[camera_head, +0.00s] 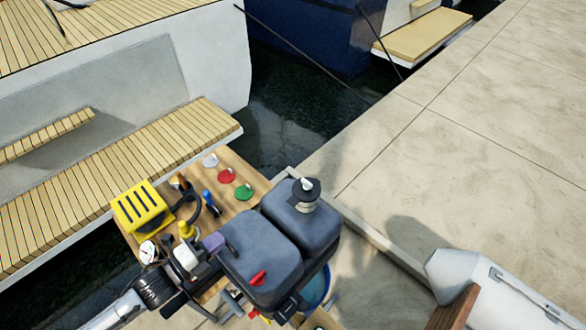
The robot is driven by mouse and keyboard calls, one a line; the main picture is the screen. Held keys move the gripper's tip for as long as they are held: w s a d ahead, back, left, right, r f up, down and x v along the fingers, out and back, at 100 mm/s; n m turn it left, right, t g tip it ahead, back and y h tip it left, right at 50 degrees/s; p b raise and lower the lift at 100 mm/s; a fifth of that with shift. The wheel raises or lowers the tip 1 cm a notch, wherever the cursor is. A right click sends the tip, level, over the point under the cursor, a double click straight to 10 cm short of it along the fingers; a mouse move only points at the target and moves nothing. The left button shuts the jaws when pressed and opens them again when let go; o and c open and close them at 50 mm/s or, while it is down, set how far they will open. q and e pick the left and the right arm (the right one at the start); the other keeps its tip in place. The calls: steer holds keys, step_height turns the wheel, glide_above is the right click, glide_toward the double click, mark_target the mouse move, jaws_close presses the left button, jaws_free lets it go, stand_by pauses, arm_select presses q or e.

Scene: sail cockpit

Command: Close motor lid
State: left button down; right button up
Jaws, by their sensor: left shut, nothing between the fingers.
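The motor shows as two dark grey rounded shells side by side at the lower middle. The nearer shell (259,252) has a red piece on its front. The farther shell (293,219) lies up and right of it, under a black and white round fitting. I cannot tell for sure which shell is the lid, or how far it stands open. My left gripper (218,254) comes in from the lower left and is shut and empty. It is at the left edge of the nearer shell; whether it touches is unclear. My right gripper is not in view.
A wooden board (234,172) left of the motor carries a yellow box (143,207), a red disc (227,175), a green disc (244,192), a white gauge (148,251) and small bottles. A white boat with slatted steps lies left. A paved quay (480,140) fills the right.

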arm_select(q)
steer(key=shift+a+f, duration=0.1)
steer(key=shift+f, duration=0.2)
stand_by(0.5)
steer(key=r+p, duration=0.3)
steer(key=r, duration=0.1)
steer(key=shift+s+a, duration=0.15)
steer(key=shift+s, duration=0.15)
steer(key=f+v, duration=0.1)
steer(key=v, duration=0.9)
steer(key=shift+r, duration=0.5)
steer(key=shift+s+a, duration=0.1)
